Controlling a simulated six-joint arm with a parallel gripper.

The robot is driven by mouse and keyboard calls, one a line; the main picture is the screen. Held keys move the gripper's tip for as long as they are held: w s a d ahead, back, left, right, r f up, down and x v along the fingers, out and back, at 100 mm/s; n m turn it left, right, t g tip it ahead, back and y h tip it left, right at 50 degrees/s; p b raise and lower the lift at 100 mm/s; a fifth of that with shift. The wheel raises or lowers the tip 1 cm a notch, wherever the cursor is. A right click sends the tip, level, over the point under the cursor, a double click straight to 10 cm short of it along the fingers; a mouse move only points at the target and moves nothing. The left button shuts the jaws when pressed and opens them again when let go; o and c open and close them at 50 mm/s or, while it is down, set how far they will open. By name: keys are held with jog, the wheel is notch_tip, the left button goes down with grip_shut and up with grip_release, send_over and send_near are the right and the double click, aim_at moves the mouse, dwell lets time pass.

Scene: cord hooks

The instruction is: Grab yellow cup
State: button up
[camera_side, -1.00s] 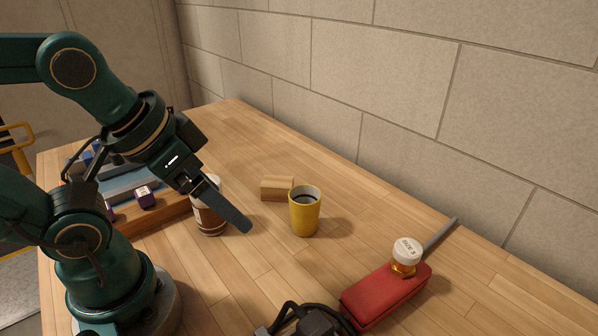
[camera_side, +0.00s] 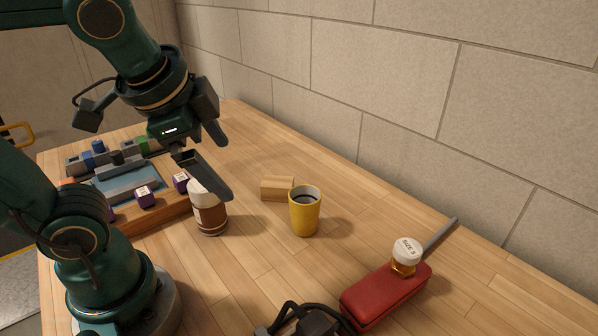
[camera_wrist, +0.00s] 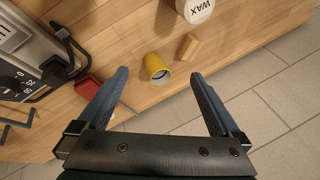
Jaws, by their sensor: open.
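The yellow cup (camera_side: 304,213) stands upright on the wooden table, with dark contents visible inside. In the wrist view the yellow cup (camera_wrist: 154,66) shows beyond and between my fingertips, with its mouth visible. My gripper (camera_side: 222,165) is open and empty, above and to the left of the cup in the side view. In the wrist view my gripper (camera_wrist: 158,75) has its two fingers spread wide, apart from the cup.
A white-lidded brown jar (camera_side: 210,212) stands left of the cup, close under my gripper. A wooden block (camera_side: 277,188) lies just behind the cup. A tray (camera_side: 150,215) holds several items.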

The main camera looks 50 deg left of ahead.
jog(key=w+a+m+y, duration=0.2)
jog(key=w+m, duration=0.2)
jog(key=m, duration=0.3)
jog(key=r+m+t+y, duration=0.15)
jog(key=m+t, duration=0.35)
jog(key=m, duration=1.2)
send_over(308, 200)
jog(key=s+d, duration=0.3)
jog(key=shift+n+y, duration=0.3)
jog(key=shift+y, duration=0.15)
jog(key=f, duration=1.5)
jog(key=shift+s+a+f, duration=0.25)
jog(key=shift+s+f, duration=0.05)
jog(key=shift+w+a+f, duration=0.1)
jog(key=shift+f, duration=0.35)
jog(key=shift+x, duration=2.4)
jog(key=shift+r, duration=0.1)
jog(key=c, duration=1.3)
